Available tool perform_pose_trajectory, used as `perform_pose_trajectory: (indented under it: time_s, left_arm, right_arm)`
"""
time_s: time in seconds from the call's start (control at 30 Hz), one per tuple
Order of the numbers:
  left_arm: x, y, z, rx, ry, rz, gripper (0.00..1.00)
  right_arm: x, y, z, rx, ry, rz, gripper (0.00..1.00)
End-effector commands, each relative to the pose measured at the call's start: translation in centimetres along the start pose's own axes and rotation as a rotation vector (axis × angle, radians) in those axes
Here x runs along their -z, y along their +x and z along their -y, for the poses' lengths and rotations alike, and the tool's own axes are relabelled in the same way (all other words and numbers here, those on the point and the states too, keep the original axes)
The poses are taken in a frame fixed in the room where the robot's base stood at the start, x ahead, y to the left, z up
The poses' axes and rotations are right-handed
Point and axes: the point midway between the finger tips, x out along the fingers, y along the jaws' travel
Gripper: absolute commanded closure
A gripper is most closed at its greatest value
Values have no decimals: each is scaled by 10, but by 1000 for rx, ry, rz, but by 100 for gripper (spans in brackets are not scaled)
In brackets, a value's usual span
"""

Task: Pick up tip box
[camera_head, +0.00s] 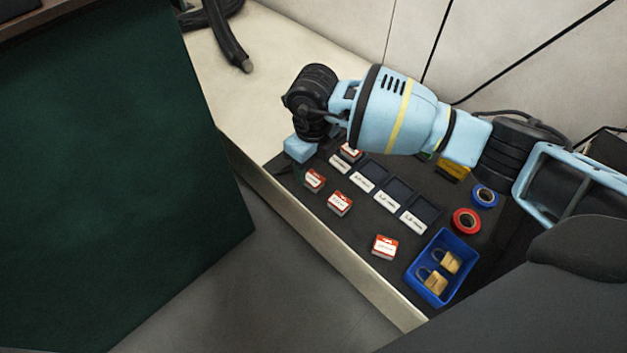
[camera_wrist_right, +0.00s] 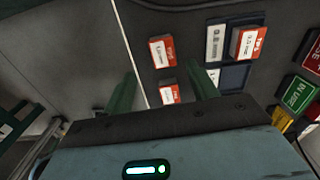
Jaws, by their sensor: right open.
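Small red-and-white tip boxes lie on the dark mat: one (camera_head: 314,180) closest to my right gripper, one (camera_head: 340,203) beside it, one (camera_head: 384,246) nearer the blue bin, and one (camera_head: 350,152) at the label row, partly hidden by my arm. My right gripper (camera_head: 298,160) is above the mat's left end; its fingers hardly show there. In the right wrist view its green fingers (camera_wrist_right: 163,88) are apart. One tip box (camera_wrist_right: 169,94) appears between them, partly covered by the gripper body; contact cannot be told. Another box (camera_wrist_right: 162,51) lies beyond. My left gripper is out of view.
Dark square trays (camera_head: 397,188) with white labels run along the mat. A blue bin (camera_head: 413,281) with padlocks, a red tape roll (camera_head: 466,221) and a blue one (camera_head: 485,195) lie at the right. A black cable (camera_head: 228,38) lies at the back left.

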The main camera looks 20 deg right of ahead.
Motion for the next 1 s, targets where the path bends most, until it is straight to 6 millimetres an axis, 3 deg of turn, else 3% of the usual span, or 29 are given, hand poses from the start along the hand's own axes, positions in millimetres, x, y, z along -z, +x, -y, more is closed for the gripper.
perform_pose_trajectory:
  time_s: [0.27,0.63,0.9,1.0]
  left_arm:
    - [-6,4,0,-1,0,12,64]
    - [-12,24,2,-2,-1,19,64]
    - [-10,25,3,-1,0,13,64]
    - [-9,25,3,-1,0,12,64]
  right_arm:
    - [-1,8,1,-1,0,1,42]
    - [-6,51,6,-1,0,1,42]
    - [-6,53,6,-1,-1,2,42]
    - [-6,53,6,-1,-1,2,55]
